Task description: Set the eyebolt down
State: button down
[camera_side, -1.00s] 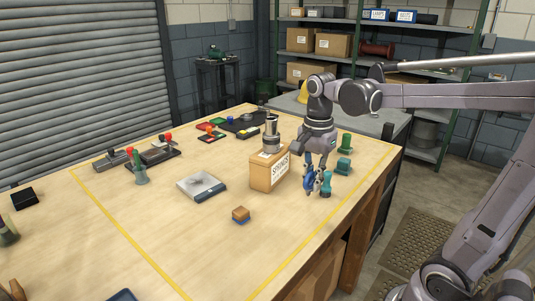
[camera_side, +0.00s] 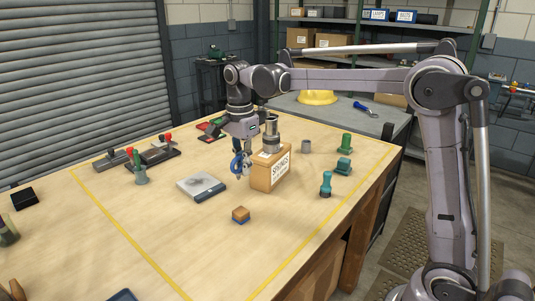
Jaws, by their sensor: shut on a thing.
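My gripper (camera_side: 242,168) points down over the table, left of the cardboard box and behind the right end of the flat scale. It is shut on a small blue part with a ring-like outline, which I take to be the eyebolt (camera_side: 236,164). The eyebolt appears to be held above the tabletop, apart from the scale (camera_side: 203,187). The fingers hide part of it, and its exact tilt is too small to tell.
The box marked SPRINGS (camera_side: 269,174) stands close to the right, with a metal cylinder (camera_side: 271,138) on top. Teal and green pieces (camera_side: 326,184) stand farther right. The wooden tabletop (camera_side: 180,245) is clear at the front.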

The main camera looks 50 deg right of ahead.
jog(key=shift+w+a+f, duration=0.15)
jog(key=shift+w+a, duration=0.15)
send_over(204, 225)
notch_tip(204, 225, down, 7)
jog(key=shift+w+r, duration=0.1)
jog(key=shift+f, duration=2)
jog(key=shift+f, duration=0.1)
jog(key=c, duration=1.4)
grip_release()
jog(key=shift+f, duration=0.1)
